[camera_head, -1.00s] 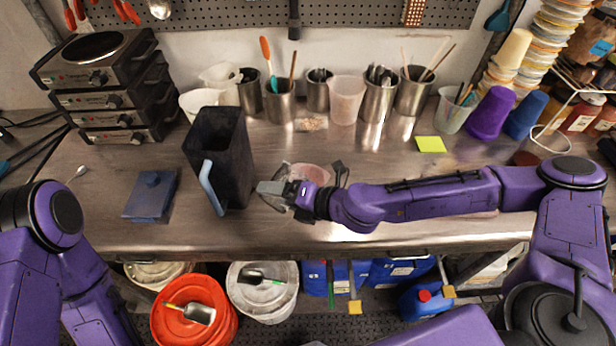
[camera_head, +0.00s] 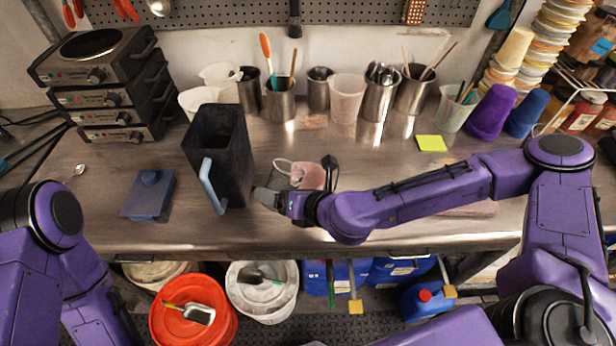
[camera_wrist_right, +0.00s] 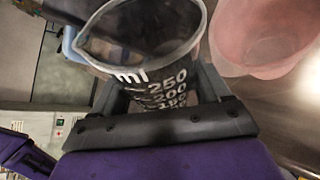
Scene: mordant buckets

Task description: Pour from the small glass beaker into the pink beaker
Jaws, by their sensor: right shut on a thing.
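My right gripper (camera_head: 272,198) is shut on the small glass beaker, a clear vessel with white volume marks; its pale rim (camera_head: 281,163) shows just beyond the fingers in the head view. In the right wrist view the glass beaker (camera_wrist_right: 165,75) sits between the fingers (camera_wrist_right: 160,100). The pink beaker (camera_head: 312,177) stands on the table right beside it, partly hidden by my wrist, and shows at the upper right of the wrist view (camera_wrist_right: 262,50). What the glass beaker contains is unclear. My left gripper is out of view.
A tall dark pitcher (camera_head: 222,150) with a pale blue handle stands close left of my right gripper. A blue-grey lidded box (camera_head: 150,196) lies further left. Metal and plastic cups (camera_head: 346,98) line the back. The table (camera_head: 400,222) is mostly clear at front right.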

